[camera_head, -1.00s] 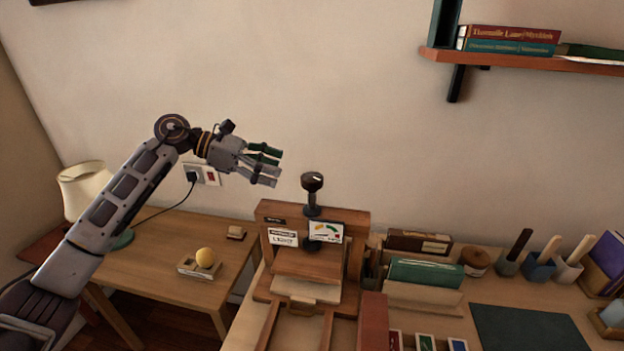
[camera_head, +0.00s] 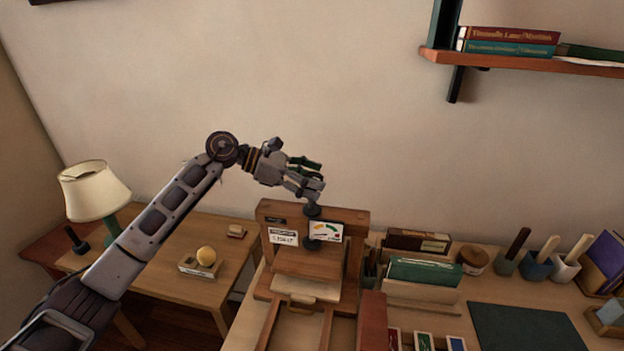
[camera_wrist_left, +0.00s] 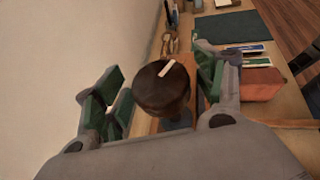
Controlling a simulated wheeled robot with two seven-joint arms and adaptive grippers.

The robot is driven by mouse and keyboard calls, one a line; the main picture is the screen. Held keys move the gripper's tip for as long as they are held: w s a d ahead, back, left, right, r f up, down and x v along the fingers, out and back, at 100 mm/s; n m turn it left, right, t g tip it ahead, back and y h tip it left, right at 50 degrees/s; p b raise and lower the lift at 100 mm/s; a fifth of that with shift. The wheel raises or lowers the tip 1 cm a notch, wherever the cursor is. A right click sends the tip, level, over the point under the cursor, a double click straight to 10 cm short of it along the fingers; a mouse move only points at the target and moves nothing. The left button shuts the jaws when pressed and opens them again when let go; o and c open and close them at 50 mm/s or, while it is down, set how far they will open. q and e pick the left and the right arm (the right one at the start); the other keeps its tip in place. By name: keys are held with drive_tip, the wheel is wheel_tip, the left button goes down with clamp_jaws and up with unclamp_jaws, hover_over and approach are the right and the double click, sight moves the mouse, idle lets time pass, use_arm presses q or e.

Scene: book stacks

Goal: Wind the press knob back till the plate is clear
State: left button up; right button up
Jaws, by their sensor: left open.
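The wooden press (camera_head: 312,254) stands at the left end of the workbench, with a gauge card (camera_head: 326,231) on its front beam. Its dark knob sits on top of a short screw; in the head view my left gripper (camera_head: 312,188) covers most of it. In the left wrist view the round knob (camera_wrist_left: 162,88), with a white mark on top, lies between the open green-padded fingers, with gaps on both sides. The plate (camera_head: 298,288) shows low in the press frame; I cannot tell its clearance. My right gripper is out of view.
Green books (camera_head: 426,272), a jar (camera_head: 474,260) and several pots stand right of the press. A dark mat (camera_head: 530,328) lies on the bench. A shelf (camera_head: 530,61) is above.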

use_arm(q)
drive_tip(key=c, duration=1)
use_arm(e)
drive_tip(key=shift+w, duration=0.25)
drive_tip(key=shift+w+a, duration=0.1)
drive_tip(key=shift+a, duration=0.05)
use_arm(q)
drive_tip(key=shift+f+n+t, duration=0.1)
drive_tip(key=shift+n+t, duration=0.3)
drive_tip(key=shift+n+t+y+b, duration=0.35)
drive_tip(key=shift+n+t, duration=0.25)
drive_tip(key=shift+t, duration=0.1)
drive_tip(key=shift+n+t, duration=0.5)
drive_tip(key=shift+t, duration=0.1)
drive_tip(key=shift+n+t+y, duration=0.45)
drive_tip(key=shift+n+t, duration=0.25)
drive_tip(key=shift+p, duration=0.3)
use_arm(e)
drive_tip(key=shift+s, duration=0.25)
